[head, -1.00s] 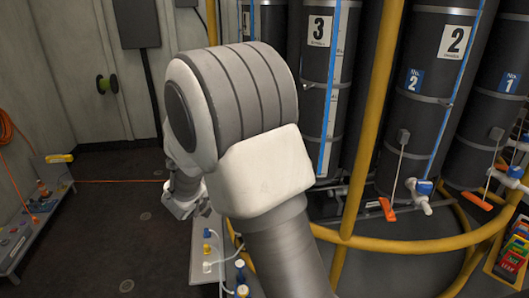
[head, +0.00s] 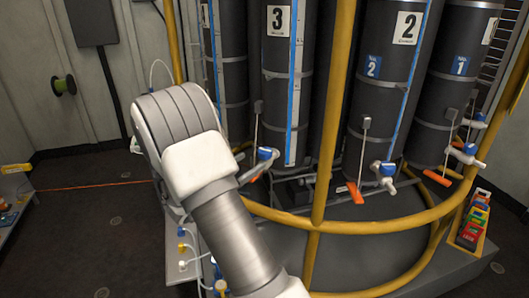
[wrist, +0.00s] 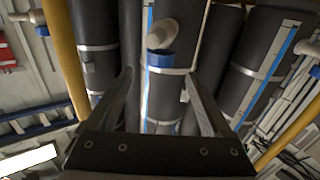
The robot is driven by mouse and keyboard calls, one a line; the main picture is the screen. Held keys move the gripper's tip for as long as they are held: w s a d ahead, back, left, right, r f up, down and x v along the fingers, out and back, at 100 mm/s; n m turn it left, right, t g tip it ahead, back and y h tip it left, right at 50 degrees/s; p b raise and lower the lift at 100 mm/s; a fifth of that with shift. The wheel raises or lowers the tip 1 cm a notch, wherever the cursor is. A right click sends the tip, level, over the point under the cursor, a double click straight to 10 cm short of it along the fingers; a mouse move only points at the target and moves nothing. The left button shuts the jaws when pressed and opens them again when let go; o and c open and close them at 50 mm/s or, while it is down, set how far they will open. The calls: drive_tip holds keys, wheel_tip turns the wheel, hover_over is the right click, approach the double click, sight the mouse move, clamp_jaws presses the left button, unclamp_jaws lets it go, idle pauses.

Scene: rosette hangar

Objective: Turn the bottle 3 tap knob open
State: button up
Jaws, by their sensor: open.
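Bottle 3 (head: 276,90) is a tall dark cylinder with a white "3" label and a blue strip in the head view. Its tap with a blue knob (head: 265,153) shows low in front of it, just right of my arm. In the wrist view, a pale tap body (wrist: 163,33) with a blue knob (wrist: 159,59) lies ahead, between the lines of my fingers. No number is readable there, so I cannot tell from that view alone which bottle it belongs to. My gripper (wrist: 159,73) is open and empty, with the knob apparently beyond its fingertips.
A yellow rail (head: 335,110) rises before the bottles and curves round below. Bottle 2 (head: 393,75) has its own blue-knobbed tap (head: 384,168) and an orange-ended lever (head: 355,192).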

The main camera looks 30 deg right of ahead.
sight(260, 155)
drive_tip(key=x, duration=0.8)
drive_tip(key=shift+c, duration=0.3)
drive_tip(key=shift+a, duration=0.1)
clamp_jaws()
